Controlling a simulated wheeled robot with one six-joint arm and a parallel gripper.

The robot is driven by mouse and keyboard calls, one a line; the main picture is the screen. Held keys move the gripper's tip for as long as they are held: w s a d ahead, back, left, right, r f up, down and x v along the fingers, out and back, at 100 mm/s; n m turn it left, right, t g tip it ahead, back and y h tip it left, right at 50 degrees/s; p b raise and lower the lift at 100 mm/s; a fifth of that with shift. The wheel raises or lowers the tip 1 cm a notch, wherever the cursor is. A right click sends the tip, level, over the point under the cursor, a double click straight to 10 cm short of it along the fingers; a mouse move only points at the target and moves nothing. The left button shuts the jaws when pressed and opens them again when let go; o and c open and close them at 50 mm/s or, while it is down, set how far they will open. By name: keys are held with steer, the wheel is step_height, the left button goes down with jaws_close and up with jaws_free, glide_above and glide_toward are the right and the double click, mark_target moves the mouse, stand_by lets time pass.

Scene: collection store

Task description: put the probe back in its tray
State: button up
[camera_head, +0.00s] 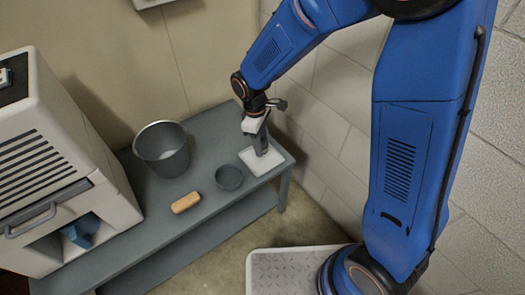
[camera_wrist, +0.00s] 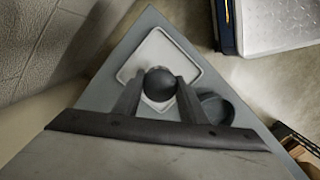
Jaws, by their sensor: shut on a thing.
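The probe (camera_head: 262,145) is a dark grey, slim piece, roughly upright at the right end of the grey bench. In the wrist view its dark round top (camera_wrist: 160,84) shows between the fingers. My gripper (camera_head: 257,124) is shut on it from above; both fingers also show in the wrist view (camera_wrist: 158,92). The tray (camera_head: 274,163) is a flat white square with a rim, and also shows in the wrist view (camera_wrist: 140,58). The probe is over the tray; I cannot tell whether its lower end touches it.
A small dark bowl (camera_head: 229,177) stands close beside the tray. A grey bucket (camera_head: 163,150) and a tan block (camera_head: 186,202) are farther left on the bench (camera_head: 148,213). A white slatted machine (camera_head: 50,150) stands at the left. A block wall is close at the right.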

steer(key=shift+f, duration=2.1)
steer(key=shift+f, duration=0.15)
steer(key=o, duration=1.2)
steer(key=shift+c, duration=0.2)
